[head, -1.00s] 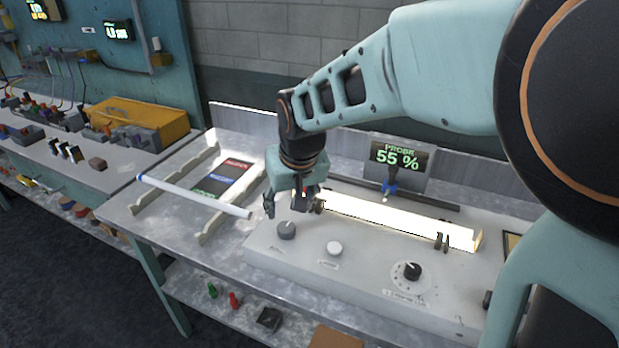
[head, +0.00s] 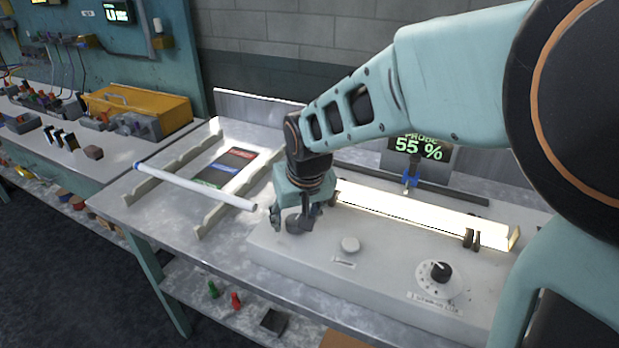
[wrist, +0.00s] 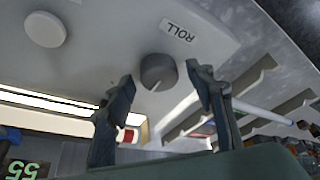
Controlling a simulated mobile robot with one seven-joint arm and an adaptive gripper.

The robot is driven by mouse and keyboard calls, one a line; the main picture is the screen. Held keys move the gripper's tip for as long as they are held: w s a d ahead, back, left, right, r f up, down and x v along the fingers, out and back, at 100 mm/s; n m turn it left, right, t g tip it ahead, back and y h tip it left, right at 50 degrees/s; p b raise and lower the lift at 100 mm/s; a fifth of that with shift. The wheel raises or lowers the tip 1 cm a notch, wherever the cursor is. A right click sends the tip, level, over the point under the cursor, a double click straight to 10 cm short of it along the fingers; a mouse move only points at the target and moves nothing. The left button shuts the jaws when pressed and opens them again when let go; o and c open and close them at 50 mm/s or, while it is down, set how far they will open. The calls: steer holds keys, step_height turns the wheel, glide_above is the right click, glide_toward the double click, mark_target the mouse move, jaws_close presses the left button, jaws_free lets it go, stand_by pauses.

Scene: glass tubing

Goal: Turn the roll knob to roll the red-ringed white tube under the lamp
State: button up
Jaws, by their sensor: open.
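The roll knob (wrist: 158,72) is a grey round knob with a pale pointer line, beside the label "ROLL" on the pale console. My gripper (wrist: 160,78) is open, one finger on each side of the knob in the wrist view; I cannot tell whether either finger touches it. In the head view my gripper (head: 292,219) is low over the console's left end and partly hides the knob. The lit lamp strip (head: 420,213) runs along the console's back. A small red patch (wrist: 128,135) shows by the strip's end; I cannot make out the tube itself.
A white button (head: 350,245) and a black dial (head: 441,272) sit to the knob's right. The probe display (head: 421,147) behind reads 55 %.

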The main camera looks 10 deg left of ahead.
steer(key=c, duration=1.2)
steer(key=shift+o, duration=0.2)
steer(key=shift+d+r+n+p, duration=0.1)
steer(key=shift+r+n+p, duration=0.05)
steer(key=shift+n+p, duration=0.45)
steer(key=shift+n+g+y, duration=0.4)
steer(key=shift+n+y, duration=0.2)
steer(key=shift+n, duration=1.2)
steer(key=o, duration=1.2)
steer(key=shift+c, duration=0.2)
